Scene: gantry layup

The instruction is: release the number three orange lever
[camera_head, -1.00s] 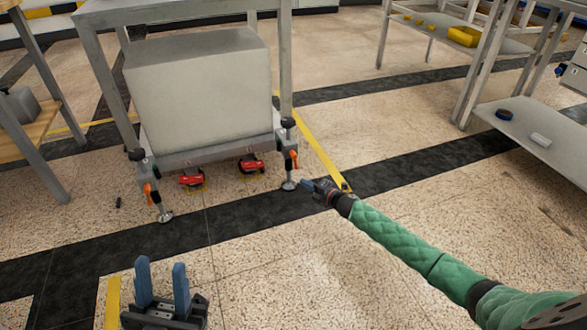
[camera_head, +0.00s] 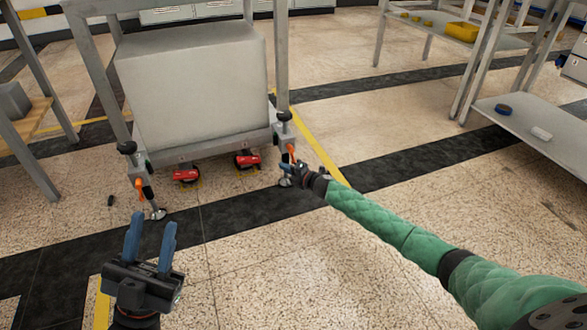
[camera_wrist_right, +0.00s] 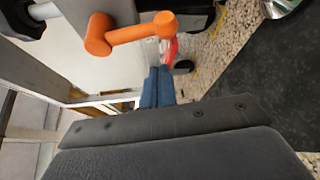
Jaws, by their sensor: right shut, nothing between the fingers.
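Two orange levers show on the near legs of a wheeled grey frame. The right orange lever (camera_head: 291,152) is close to my right gripper (camera_head: 287,168), and its handle also shows large in the right wrist view (camera_wrist_right: 140,33). My right gripper is shut and empty, its blue fingers (camera_wrist_right: 157,87) just below the lever's free end in that view. I cannot tell whether they touch. The left orange lever (camera_head: 140,189) is on the left leg. My left gripper (camera_head: 151,238) is open and empty, in front of the left leg. No numbers are legible on the levers.
A large grey block (camera_head: 195,85) sits on the frame between the legs. Two red casters (camera_head: 186,174) (camera_head: 247,160) are under it. A grey shelf unit (camera_head: 540,140) stands at the right. The speckled floor in front is clear.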

